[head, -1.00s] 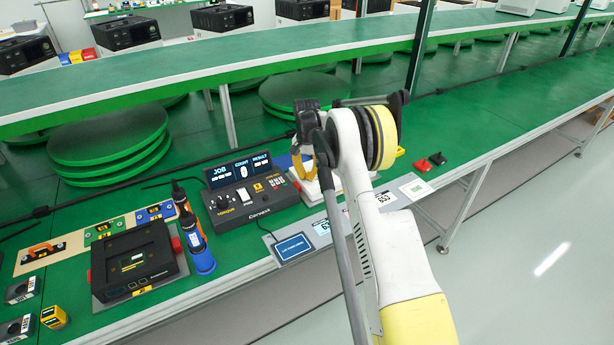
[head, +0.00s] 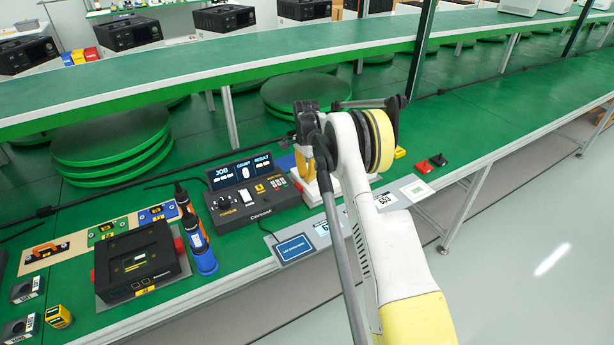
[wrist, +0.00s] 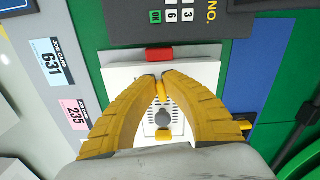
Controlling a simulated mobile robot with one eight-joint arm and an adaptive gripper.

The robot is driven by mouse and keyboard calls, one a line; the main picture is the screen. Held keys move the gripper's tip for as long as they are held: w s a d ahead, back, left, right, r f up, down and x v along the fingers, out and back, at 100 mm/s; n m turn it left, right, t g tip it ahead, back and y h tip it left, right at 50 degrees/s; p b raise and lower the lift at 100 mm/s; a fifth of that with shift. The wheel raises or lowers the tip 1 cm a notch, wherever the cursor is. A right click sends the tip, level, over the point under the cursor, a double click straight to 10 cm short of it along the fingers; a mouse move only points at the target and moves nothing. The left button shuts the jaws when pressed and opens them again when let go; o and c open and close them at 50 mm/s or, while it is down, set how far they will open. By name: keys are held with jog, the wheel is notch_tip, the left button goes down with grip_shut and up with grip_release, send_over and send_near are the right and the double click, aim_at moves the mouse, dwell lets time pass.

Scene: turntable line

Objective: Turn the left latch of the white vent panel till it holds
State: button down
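The white vent panel (wrist: 205,75) lies under my gripper in the wrist view, with a slotted grille in its middle. In the head view my arm hides most of it; a white edge (head: 311,191) shows. One yellow latch (wrist: 164,91) lies between and just below my fingertips. Another yellow piece (wrist: 163,134) shows nearer my palm, past a grey round part (wrist: 162,118). My gripper (wrist: 162,76) has its yellow fingers bowed around the grille, tips close together with a narrow gap. Whether they touch the latch I cannot tell.
A red block (wrist: 159,55) sits at the panel's edge beside the dark console (head: 256,200). The bench (head: 480,125) farther right is mostly clear.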

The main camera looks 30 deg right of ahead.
jog(key=shift+m, duration=0.5)
jog(key=c, duration=1.5)
grip_release()
jog(key=shift+r, duration=0.1)
notch_tip(320, 180, up, 12)
